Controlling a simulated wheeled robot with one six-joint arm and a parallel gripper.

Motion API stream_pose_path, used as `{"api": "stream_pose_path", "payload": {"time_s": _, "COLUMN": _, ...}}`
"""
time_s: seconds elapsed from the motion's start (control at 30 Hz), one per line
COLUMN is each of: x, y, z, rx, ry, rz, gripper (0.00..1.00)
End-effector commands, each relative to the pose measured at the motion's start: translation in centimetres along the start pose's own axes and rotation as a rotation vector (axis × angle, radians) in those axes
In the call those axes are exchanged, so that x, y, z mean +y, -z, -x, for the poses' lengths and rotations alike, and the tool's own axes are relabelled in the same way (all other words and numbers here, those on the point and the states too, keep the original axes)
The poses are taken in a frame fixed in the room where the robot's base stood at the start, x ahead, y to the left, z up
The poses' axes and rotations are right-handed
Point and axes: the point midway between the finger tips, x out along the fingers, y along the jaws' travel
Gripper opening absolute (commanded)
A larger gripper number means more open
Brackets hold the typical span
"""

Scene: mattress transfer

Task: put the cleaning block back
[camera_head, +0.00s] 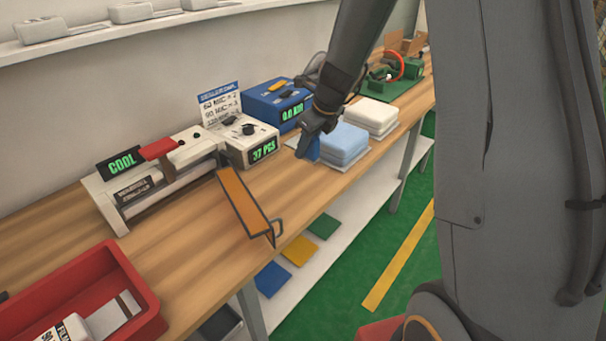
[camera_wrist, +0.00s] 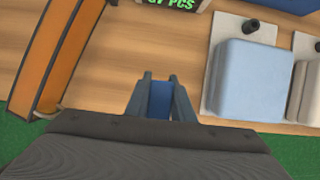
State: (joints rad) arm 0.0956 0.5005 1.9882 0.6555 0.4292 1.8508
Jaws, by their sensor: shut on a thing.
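My gripper (camera_head: 308,156) is shut on a small dark blue block, the cleaning block (camera_head: 313,150). In the wrist view the cleaning block (camera_wrist: 160,100) sits between the two fingers of my gripper (camera_wrist: 160,98), with wooden bench top around it. The gripper is over the bench near its front edge, just left of a light blue padded stack (camera_head: 345,141). That stack (camera_wrist: 252,80) is to the right of the gripper in the wrist view, apart from it. How far the block is above the bench is hard to tell.
Bench between flap and light blue stack is clear.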

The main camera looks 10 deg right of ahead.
Motion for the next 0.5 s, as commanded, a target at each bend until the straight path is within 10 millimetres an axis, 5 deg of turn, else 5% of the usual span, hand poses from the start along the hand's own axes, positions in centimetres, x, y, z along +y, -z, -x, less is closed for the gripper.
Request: {"api": "stream_pose_path", "payload": {"time_s": 0.5, "x": 0.5, "y": 2.2, "z": -6.0, "rx": 0.001, "ry": -0.004, "rz": 0.008, "gripper": 0.00}}
